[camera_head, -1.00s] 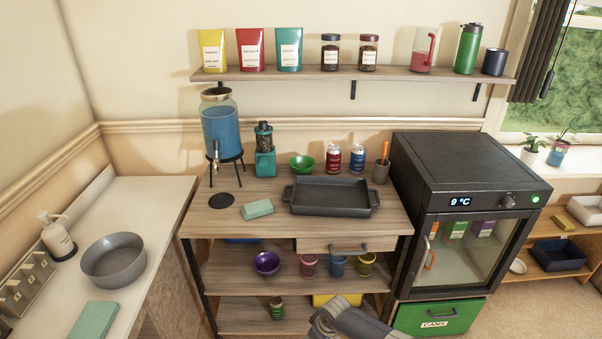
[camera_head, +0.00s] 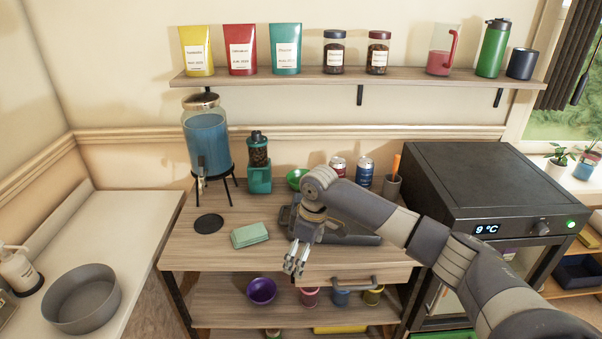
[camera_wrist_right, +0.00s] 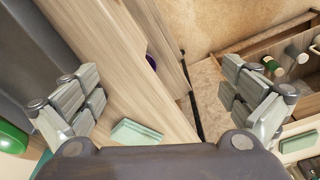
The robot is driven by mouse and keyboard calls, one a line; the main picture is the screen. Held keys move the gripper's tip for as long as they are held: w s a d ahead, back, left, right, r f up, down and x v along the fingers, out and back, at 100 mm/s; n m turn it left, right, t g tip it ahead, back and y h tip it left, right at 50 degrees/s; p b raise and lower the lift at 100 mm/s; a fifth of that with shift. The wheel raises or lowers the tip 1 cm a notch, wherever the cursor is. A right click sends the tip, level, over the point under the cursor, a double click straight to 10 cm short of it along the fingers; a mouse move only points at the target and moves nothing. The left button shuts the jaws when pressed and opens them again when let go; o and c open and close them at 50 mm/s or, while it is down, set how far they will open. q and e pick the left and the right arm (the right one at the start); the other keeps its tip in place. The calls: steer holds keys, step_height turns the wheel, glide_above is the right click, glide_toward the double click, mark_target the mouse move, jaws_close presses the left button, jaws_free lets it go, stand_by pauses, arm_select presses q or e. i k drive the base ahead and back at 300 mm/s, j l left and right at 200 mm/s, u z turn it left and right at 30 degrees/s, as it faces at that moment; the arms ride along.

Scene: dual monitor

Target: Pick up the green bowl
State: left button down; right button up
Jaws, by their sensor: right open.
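The green bowl (camera_head: 296,178) stands at the back of the wooden counter, behind the dark tray (camera_head: 368,238). My right arm hides part of it. A green rounded thing at the left edge of the right wrist view, likely the same bowl (camera_wrist_right: 12,138), is cut off by the frame. My right gripper (camera_head: 295,260) points down at the counter's front edge, in front of the bowl and apart from it. In the right wrist view its fingers (camera_wrist_right: 160,78) are spread with nothing between them. My left gripper is not in view.
A blue dispenser (camera_head: 208,140) and a teal grinder (camera_head: 259,165) stand left of the bowl. Two cans (camera_head: 364,172) and a grey cup (camera_head: 392,187) stand right of it. A black fridge (camera_head: 480,185) borders the right.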

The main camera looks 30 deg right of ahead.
mark_target(293, 177)
steer(key=i+l, duration=0.45)
steer(key=i, duration=0.15)
steer(key=i+l, duration=0.45)
steer(key=i, duration=0.2)
